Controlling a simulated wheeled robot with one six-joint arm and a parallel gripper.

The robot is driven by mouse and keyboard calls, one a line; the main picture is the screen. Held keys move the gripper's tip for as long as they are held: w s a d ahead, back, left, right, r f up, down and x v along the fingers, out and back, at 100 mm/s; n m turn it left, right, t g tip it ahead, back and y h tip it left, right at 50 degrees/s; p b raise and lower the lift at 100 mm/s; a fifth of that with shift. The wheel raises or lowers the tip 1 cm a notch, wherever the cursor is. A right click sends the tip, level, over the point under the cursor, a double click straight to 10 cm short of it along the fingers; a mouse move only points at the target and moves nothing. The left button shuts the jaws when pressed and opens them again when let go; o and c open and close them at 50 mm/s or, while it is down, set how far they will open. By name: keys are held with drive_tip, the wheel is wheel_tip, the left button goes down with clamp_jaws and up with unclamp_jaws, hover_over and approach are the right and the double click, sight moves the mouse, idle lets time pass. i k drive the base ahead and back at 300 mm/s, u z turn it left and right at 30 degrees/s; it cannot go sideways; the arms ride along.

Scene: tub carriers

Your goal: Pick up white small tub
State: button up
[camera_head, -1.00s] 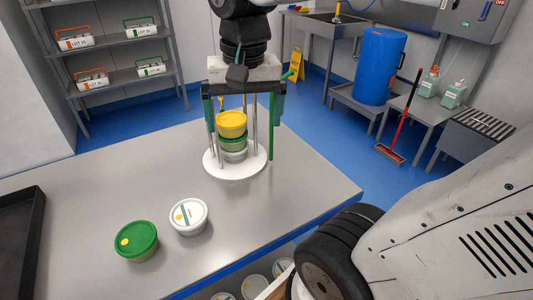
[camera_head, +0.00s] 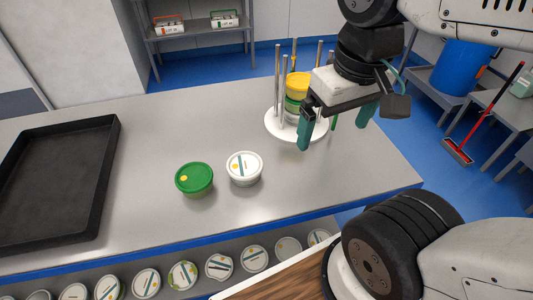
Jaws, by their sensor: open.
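A small white tub (camera_head: 244,168) with a white lid bearing a yellow dot and teal stripe stands upright on the steel table, just right of a green-lidded tub (camera_head: 194,178). My gripper (camera_head: 337,127) is open and empty, its two green fingers pointing down. It hangs above the table to the right of and beyond the white tub, in front of the round white carrier (camera_head: 273,121) with upright metal posts. The carrier holds a stack of tubs with a yellow-lidded tub (camera_head: 298,84) on top; my gripper partly hides it.
A black tray (camera_head: 60,185) lies at the left of the table (camera_head: 150,130). Several white-lidded tubs (camera_head: 219,266) stand on a lower shelf below the front edge. The table between the tray and the green-lidded tub is clear.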

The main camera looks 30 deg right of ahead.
sight(245, 168)
drive_tip(key=k, duration=1)
drive_tip(key=u, duration=2.05)
drive_tip(key=i, duration=1.65)
drive_tip(key=z, duration=2)
